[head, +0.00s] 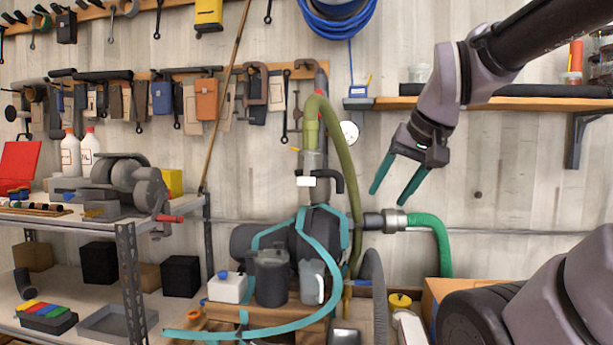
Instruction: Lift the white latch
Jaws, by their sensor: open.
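A small white block (306,181), which looks like the white latch, sits on the upright neck of the dark pump-like machine (290,240) near the middle of the head view. A black curved hook piece is just right of it. My gripper (389,198) is to the right of the block, in front of the wall. Its two teal fingers point down and left, spread apart, with nothing between them. The gripper is clear of the block in the picture; the depth between them is hard to tell.
A thick olive hose (346,160) arches from the machine's top, between the white block and my gripper. A green hose (432,235) runs from a metal coupling at right. A metal shelf (126,270) stands left; a wall shelf (500,103) hangs upper right.

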